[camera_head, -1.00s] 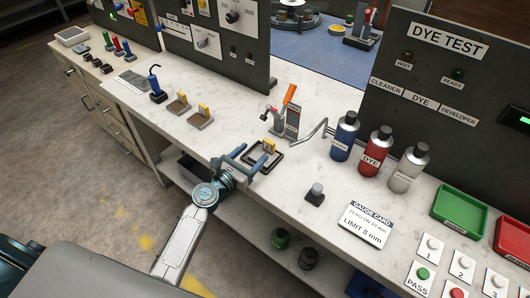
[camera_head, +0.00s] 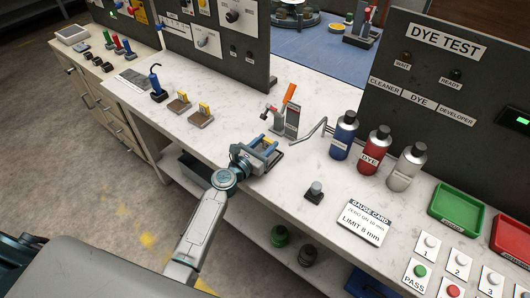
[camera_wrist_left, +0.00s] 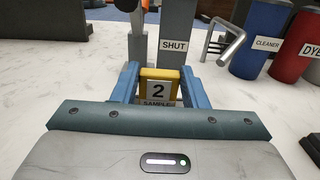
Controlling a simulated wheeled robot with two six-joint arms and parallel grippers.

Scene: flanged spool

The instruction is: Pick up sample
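The sample is a yellow-framed block with a "2 SAMPLE" label (camera_wrist_left: 159,88), seen upright in the left wrist view. In the head view it is mostly hidden by my left gripper (camera_head: 265,148). My left gripper's blue fingers (camera_wrist_left: 160,82) stand on either side of the sample, with what look like narrow gaps; contact is hard to judge. The fingers look open. The dark tray or frame around the sample in the head view is now largely covered by the gripper. My right gripper is not in view.
A grey post labelled "SHUT" (camera_wrist_left: 175,45) with an orange handle (camera_head: 289,93) stands just behind the sample. A bent metal rod (camera_head: 310,132) and cleaner (camera_head: 344,138), dye (camera_head: 374,152) and developer bottles are to the right. Two other yellow-topped blocks sit left.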

